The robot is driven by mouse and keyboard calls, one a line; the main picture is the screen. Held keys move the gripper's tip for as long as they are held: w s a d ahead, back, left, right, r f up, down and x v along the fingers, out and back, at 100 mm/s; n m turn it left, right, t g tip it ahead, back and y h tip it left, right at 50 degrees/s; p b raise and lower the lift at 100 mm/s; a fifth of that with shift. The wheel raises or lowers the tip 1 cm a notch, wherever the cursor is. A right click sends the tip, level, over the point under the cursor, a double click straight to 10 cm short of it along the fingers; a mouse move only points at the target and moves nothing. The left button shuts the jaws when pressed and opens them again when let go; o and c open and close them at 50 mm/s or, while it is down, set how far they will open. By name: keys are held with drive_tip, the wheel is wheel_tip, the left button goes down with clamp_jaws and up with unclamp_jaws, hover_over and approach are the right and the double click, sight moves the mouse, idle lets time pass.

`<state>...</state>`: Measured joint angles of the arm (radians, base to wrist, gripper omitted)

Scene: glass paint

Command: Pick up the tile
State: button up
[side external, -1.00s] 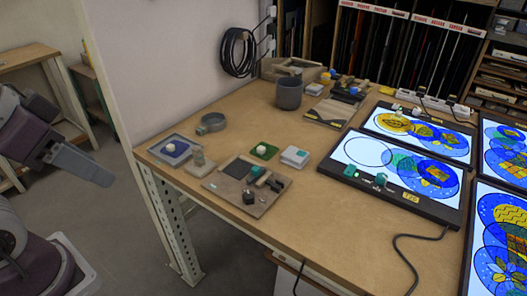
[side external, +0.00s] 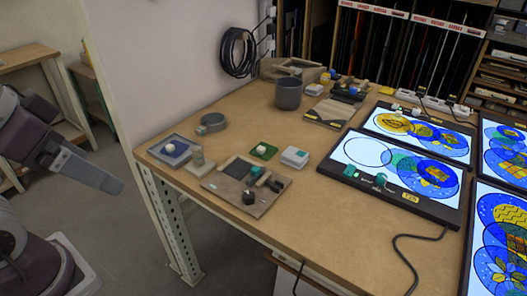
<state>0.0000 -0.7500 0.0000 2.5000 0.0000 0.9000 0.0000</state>
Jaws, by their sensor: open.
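Several small flat pieces could be the tile, and I cannot tell which is meant. A green square piece (side external: 257,155) with a pale knob on it lies on the wooden table. A blue square piece (side external: 180,153) with a pale knob lies on a grey tray (side external: 158,152) at the table's left corner. My gripper (side external: 112,184) is at the left of the side external view, off the table's left edge and apart from all these pieces. It is open, seen from the side, and nothing shows between its fingers.
A wooden board (side external: 222,184) with small tools lies at the front left. Light panels (side external: 352,178) fill the right. The front middle of the table is clear.

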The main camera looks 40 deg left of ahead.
drive_tip(key=g, duration=0.1)
hover_over(262, 147)
drive_tip(key=s, duration=0.4)
wheel_tip(262, 147, down, 16)
drive_tip(key=x, duration=1)
drive_tip(key=shift+f, duration=0.2)
drive_tip(key=shift+c, duration=0.4)
drive_tip(key=c, duration=1.5)
